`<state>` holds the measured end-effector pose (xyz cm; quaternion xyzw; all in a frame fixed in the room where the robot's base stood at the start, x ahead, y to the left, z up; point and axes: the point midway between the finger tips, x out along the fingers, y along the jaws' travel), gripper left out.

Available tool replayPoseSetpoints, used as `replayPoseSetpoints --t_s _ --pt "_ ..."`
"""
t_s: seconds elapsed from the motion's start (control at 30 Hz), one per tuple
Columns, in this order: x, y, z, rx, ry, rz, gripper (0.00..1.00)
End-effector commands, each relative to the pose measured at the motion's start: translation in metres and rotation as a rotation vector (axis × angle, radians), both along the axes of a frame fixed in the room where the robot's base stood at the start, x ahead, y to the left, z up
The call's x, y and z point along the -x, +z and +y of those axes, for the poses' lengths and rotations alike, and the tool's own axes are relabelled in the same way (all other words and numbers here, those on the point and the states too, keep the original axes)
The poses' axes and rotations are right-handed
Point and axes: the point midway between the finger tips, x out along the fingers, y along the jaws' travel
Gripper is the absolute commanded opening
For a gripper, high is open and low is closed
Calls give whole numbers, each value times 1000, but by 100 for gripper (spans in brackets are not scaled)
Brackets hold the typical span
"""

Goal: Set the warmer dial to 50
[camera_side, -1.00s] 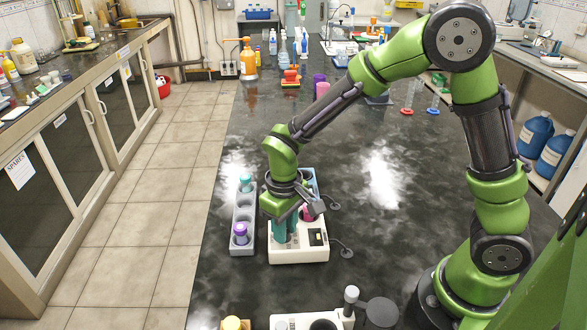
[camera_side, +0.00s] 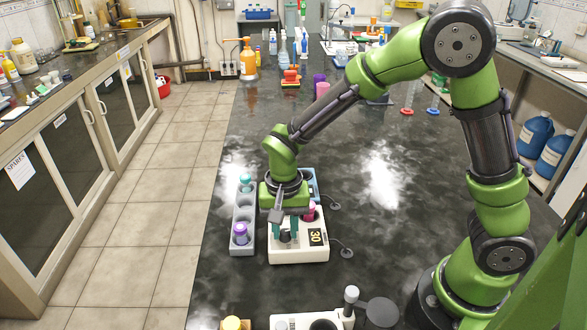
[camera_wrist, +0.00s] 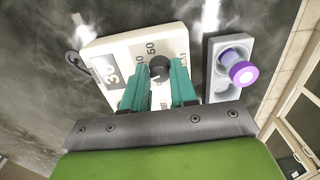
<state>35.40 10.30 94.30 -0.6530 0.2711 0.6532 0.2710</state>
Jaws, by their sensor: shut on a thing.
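The warmer (camera_side: 300,252) is a white box on the dark bench, with a display (camera_side: 315,237) reading 30. In the wrist view the display (camera_wrist: 112,74) also reads 30. The dark round dial (camera_wrist: 160,67) sits on its top, with a printed 50 (camera_wrist: 151,48) beside it. My gripper (camera_side: 287,233) points down over the warmer. In the wrist view its teal fingers (camera_wrist: 160,80) are shut on the dial, one on each side. The fingers hide part of the dial and its scale, and I cannot read its pointer.
A grey rack (camera_side: 243,215) stands left of the warmer, holding a purple-capped vial (camera_side: 240,231) and a teal-capped vial (camera_side: 246,181). A pink-capped vial (camera_side: 309,212) stands at the warmer's back. A blue device (camera_side: 313,184) is behind. The bench to the right is mostly clear.

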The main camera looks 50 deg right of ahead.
Motion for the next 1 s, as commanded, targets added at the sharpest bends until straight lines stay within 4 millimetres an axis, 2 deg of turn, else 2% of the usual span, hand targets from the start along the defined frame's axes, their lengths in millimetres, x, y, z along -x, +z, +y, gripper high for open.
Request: replayPoseSetpoints --t_s 0.17,0.6,0.7,0.8,1.0 --pt "0 0 1 -1 -79 -1 10" --pt "0 0 1 0 -849 -1 10" --pt "0 0 1 0 -978 -1 10" --pt "0 0 1 0 -1040 -1 10" --pt "0 0 0 -1 -1048 0 10"
